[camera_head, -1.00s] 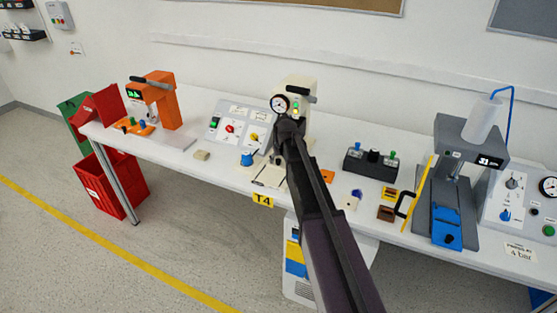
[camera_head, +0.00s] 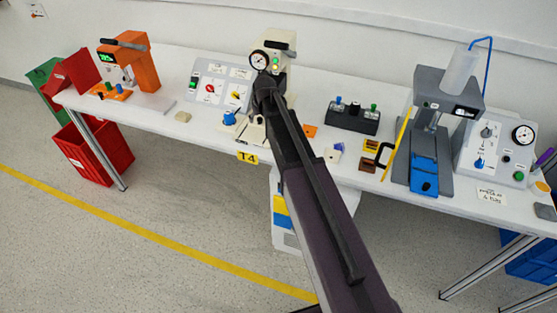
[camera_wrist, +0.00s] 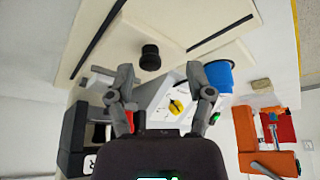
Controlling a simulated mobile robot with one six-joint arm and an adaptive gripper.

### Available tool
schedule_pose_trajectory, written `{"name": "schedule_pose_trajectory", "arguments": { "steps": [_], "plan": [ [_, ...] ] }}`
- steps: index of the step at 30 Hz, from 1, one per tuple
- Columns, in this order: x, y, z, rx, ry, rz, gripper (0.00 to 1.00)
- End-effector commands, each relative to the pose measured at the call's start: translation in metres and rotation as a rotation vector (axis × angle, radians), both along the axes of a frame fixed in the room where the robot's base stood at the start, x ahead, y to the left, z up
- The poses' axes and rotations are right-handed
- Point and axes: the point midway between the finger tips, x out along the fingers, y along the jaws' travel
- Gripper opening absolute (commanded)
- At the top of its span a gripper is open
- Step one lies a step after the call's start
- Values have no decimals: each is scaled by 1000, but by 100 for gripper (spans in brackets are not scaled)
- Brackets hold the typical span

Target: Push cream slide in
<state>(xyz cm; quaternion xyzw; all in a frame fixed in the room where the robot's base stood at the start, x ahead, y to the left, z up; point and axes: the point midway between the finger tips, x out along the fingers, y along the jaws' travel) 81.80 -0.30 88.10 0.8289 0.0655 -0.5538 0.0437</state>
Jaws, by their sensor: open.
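The cream machine (camera_head: 281,47) with a round gauge stands at the back of the table in the head view. Its lower part and slide are mostly hidden behind my arm; a cream edge (camera_head: 252,132) shows beside it. In the wrist view a cream plate (camera_wrist: 110,42) with dark slots fills the top, and a black knob (camera_wrist: 150,56) stands out from the slide. My gripper (camera_wrist: 162,98) is open and empty, its two fingers apart below the knob in the picture, not touching it. In the head view my gripper (camera_head: 266,90) is in front of the cream machine.
A grey switch panel (camera_head: 221,88) and blue pot (camera_head: 229,118) are left of my arm. An orange machine (camera_head: 148,62) stands farther left. A black button box (camera_head: 352,118) and a grey press (camera_head: 430,140) stand right. Small parts lie on the table between.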

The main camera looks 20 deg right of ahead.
Motion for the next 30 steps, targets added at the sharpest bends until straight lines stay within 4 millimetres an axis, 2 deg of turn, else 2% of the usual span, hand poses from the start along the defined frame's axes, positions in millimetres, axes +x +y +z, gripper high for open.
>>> {"name": "schedule_pose_trajectory", "arguments": {
  "steps": [1, 30],
  "plan": [
    [-3, 0, 9, 0, 0, 0, 67],
    [-35, -6, 88, 0, 0, -1, 67]
  ]
}}
